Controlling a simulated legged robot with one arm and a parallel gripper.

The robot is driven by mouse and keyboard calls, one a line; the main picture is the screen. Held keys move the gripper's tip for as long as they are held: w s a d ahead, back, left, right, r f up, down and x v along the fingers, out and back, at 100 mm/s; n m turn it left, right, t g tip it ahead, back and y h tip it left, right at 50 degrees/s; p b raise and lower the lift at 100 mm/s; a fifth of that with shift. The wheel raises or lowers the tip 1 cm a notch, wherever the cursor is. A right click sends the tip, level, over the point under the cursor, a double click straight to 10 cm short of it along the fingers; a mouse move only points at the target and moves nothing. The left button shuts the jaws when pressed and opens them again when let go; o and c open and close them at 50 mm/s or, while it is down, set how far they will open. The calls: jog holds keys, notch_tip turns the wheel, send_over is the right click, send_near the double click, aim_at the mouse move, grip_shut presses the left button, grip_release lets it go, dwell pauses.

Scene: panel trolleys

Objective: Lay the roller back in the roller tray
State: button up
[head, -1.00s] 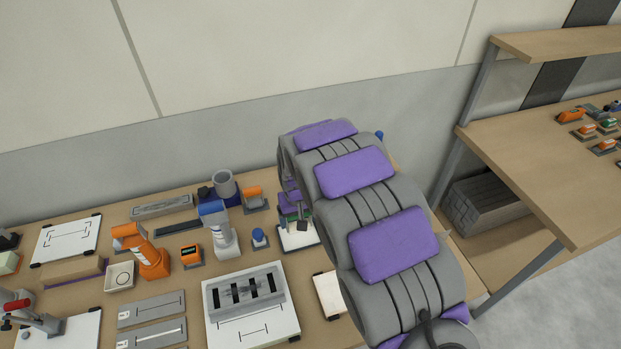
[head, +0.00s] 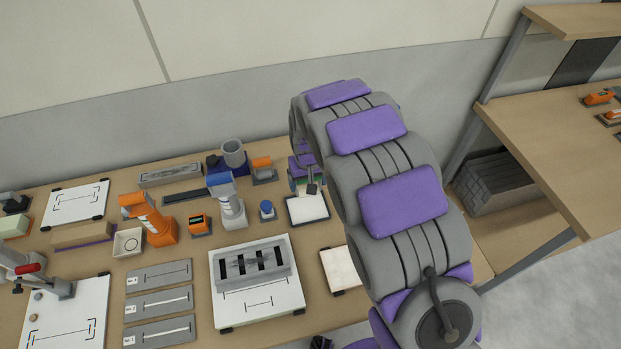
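My gripper (head: 307,186) is at the far end of my arm, above the back edge of a small white, dark-edged tray or pad (head: 307,208). My arm hides much of it, and I cannot tell whether its fingers are open or shut. A small dark piece with a thin stem and some green show at the gripper; this may be the roller, but it is too small to be sure. The white surface below looks bare where it shows. I cannot tell for certain whether it is the roller tray.
An orange tool (head: 152,222), a grey-blue tool (head: 228,203), a blue-topped knob (head: 267,210) and a slotted grey block (head: 252,268) crowd the bench left of my arm. A white pad (head: 341,268) lies close beside it. A shelved bench (head: 555,150) stands at right.

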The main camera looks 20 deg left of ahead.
jog(key=shift+a+f, duration=0.4)
jog(key=shift+f, duration=0.2)
jog(key=shift+d+f, duration=0.75)
jog(key=shift+f, duration=0.15)
jog(key=shift+a+f+b, duration=0.2)
jog(key=shift+a+f, duration=0.1)
jog(key=shift+f, duration=0.35)
jog(key=shift+a+f+b, duration=0.15)
jog(key=shift+a+f, duration=0.15)
jog(key=shift+f, duration=0.35)
jog(key=shift+d+f, duration=0.45)
jog(key=shift+f, duration=0.2)
jog(key=shift+a+f, duration=0.1)
jog(key=shift+a, duration=0.25)
jog(key=shift+d+f, duration=0.25)
jog(key=shift+f, duration=0.05)
jog(key=shift+f, duration=0.2)
jog(key=o, duration=1)
jog(key=shift+a, duration=0.15)
